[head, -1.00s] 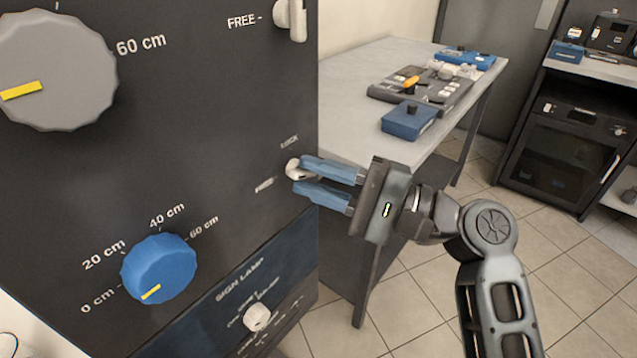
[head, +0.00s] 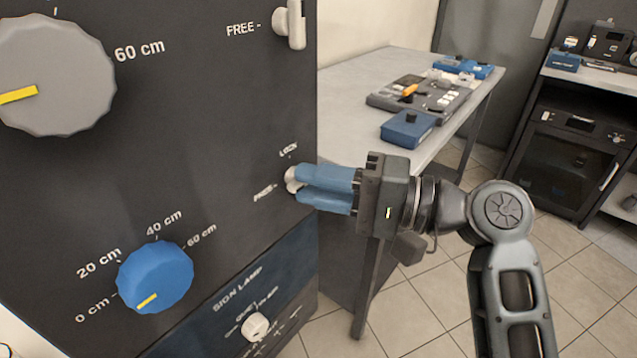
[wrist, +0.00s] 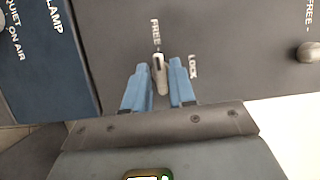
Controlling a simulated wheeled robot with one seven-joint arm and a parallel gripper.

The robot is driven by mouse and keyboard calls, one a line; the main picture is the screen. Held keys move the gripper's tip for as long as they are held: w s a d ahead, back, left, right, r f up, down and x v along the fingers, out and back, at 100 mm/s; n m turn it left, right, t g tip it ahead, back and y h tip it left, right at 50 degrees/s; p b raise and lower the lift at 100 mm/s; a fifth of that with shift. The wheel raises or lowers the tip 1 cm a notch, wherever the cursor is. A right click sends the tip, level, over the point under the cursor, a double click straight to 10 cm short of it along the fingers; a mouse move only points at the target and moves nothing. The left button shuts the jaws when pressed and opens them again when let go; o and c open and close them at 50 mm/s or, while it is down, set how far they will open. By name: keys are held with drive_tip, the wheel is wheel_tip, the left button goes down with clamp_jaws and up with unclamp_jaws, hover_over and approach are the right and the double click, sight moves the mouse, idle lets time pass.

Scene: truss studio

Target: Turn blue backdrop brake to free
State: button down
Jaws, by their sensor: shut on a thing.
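The blue backdrop brake is a small white lever knob (head: 291,179) on the dark panel's right part, with LOCK printed above it and FREE to its left in the head view. My gripper (head: 302,184) is shut on this knob with its blue fingers, which hide part of it. In the wrist view the knob (wrist: 160,75) stands between the two fingertips (wrist: 161,78). Its narrow end there points toward the FREE mark, with LOCK off to the right. The blue backdrop dial (head: 156,276) sits at the lower left, its yellow mark near 0 cm.
A second white lever (head: 293,24) is above, beside another FREE label. A large grey dial (head: 57,75) is at the upper left. A white sign lamp knob (head: 255,326) is below. A table (head: 352,82) with blue boxes stands behind my gripper.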

drive_tip(key=c, duration=1.2)
unclamp_jaws()
drive_tip(key=shift+o, duration=0.2)
drive_tip(key=shift+d, duration=0.1)
drive_tip(key=v, duration=0.7)
drive_tip(key=shift+s+d+b, duration=0.15)
drive_tip(key=shift+d+b, duration=0.1)
drive_tip(key=shift+b, duration=0.15)
drive_tip(key=shift+f, duration=0.1)
